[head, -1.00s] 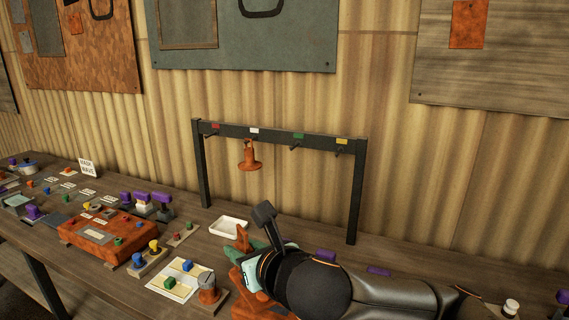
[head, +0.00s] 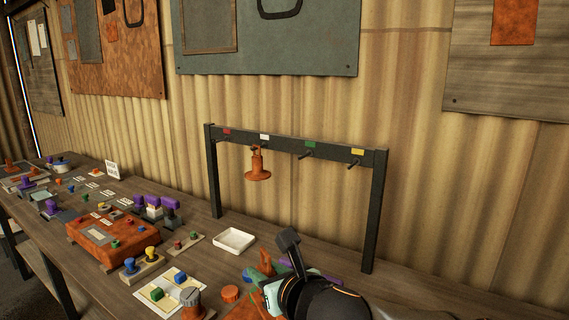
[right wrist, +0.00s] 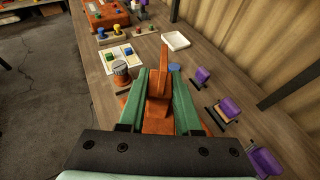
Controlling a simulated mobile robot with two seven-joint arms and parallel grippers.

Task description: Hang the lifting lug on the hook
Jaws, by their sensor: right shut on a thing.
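My right gripper (head: 262,272) is low at the front of the bench, in front of the hook rack (head: 340,145). Its green fingers (right wrist: 155,95) are shut on an orange-brown piece, seemingly the lifting lug (right wrist: 158,84), whose narrow part points up and away in the right wrist view. In the head view the gripper partly hides this piece (head: 265,257). The rack has hooks under red, white, green and yellow tags. A bell-shaped orange piece (head: 257,166) hangs under the white tag; the green-tag hook (head: 307,155) and yellow-tag hook (head: 355,163) are bare. My left gripper is not in view.
A white tray (head: 234,240) lies left of my right gripper. A grey-topped knob (head: 192,300), a card with coloured blocks (head: 170,290) and an orange box (head: 103,238) crowd the left. Purple-handled pieces (right wrist: 228,107) stand right of the fingers in the wrist view.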

